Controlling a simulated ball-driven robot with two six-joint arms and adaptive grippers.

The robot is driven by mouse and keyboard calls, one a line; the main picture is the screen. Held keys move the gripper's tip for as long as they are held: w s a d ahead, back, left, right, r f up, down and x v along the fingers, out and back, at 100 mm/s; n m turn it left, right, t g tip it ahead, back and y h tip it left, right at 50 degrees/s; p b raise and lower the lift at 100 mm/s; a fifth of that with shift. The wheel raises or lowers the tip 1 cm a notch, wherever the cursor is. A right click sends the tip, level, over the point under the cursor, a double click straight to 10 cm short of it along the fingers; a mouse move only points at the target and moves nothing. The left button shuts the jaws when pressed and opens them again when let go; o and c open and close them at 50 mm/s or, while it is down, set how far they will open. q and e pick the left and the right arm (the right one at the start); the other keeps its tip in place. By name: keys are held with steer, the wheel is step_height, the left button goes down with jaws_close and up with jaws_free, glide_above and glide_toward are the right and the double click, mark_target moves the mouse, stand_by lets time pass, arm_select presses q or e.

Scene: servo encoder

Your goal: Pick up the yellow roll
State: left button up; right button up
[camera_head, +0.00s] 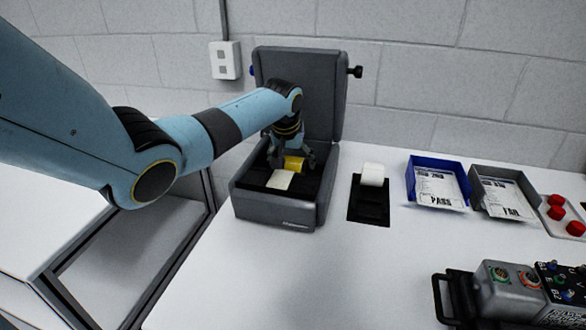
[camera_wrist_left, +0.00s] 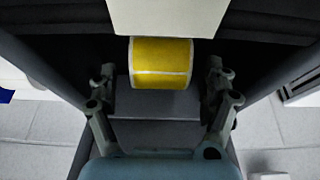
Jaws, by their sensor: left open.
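The yellow roll (camera_head: 294,164) lies inside the open dark grey case (camera_head: 277,214), with a white label strip (camera_head: 279,180) in front of it. My left gripper (camera_head: 291,160) reaches down into the case from above and is at the roll. In the left wrist view the yellow roll (camera_wrist_left: 161,63) lies between the two open fingers of my left gripper (camera_wrist_left: 163,88), with a visible gap on each side. The roll has a pale line across it. In the head view the fingers partly hide the roll. My right gripper is not in view.
The case lid (camera_head: 322,95) stands raised behind my gripper. A grey device (camera_head: 496,291) sits at the front right.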

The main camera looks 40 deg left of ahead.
arm_select(q)
steer(key=shift+x, duration=0.95)
steer(key=c, duration=1.3)
